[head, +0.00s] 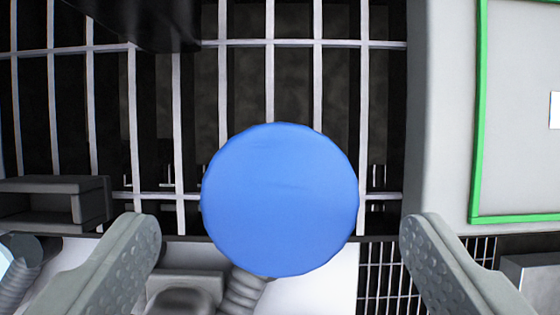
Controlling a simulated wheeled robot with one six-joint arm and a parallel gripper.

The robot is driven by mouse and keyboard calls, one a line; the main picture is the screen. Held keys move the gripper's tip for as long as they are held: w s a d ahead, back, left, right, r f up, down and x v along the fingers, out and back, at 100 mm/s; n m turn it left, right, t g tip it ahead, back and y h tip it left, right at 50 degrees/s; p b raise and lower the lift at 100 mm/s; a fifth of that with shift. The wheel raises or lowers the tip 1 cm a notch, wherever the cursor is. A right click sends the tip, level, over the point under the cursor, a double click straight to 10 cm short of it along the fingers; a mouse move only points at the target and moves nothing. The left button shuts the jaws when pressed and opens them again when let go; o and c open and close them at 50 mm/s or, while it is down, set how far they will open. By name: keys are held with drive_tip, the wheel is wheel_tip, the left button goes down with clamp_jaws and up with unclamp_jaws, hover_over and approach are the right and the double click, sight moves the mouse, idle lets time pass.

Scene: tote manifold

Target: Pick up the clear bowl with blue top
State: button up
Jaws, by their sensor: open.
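The round blue top (280,198) of the bowl faces the camera in the middle of the head view. The clear body of the bowl is hidden beneath the blue top. My gripper (281,228) is open, with one grey finger at the lower left and one at the lower right. The blue top lies between and slightly beyond the fingertips, with a gap on each side. Nothing is held.
A metal grid (295,43) with dark gaps lies behind the bowl. A grey panel with a green border (478,120) stands at the right. A grey bracket-like part (90,200) is at the left. A white surface (330,285) shows below the bowl.

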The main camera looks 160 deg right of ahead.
sight(279, 215)
drive_tip(key=shift+x, duration=2.35)
drive_tip(key=c, duration=1.1)
drive_tip(key=shift+c, duration=0.2)
